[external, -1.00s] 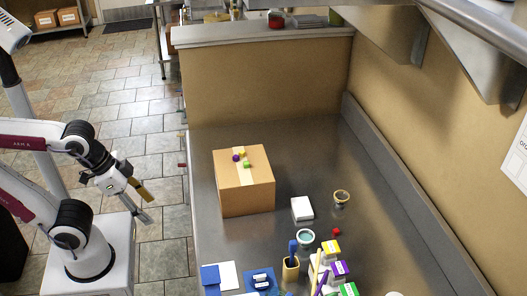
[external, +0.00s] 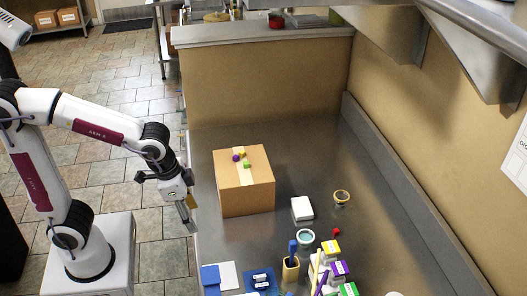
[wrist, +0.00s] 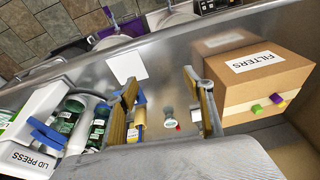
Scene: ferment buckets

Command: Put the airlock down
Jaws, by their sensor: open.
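My gripper (external: 188,215) is at the left edge of the steel counter, pointing down, left of the cardboard box. In the wrist view its two gold-padded fingers (wrist: 166,108) are spread apart, and I see nothing gripped between them. No airlock can be made out for sure in either view.
The cardboard box (external: 246,190), with small coloured blocks on top, stands right of my gripper. A white block (external: 302,209), a teal ring (external: 306,237) and a red cube (external: 336,231) lie farther right. A tool cup (external: 291,269) stands at the front. The counter's back is clear.

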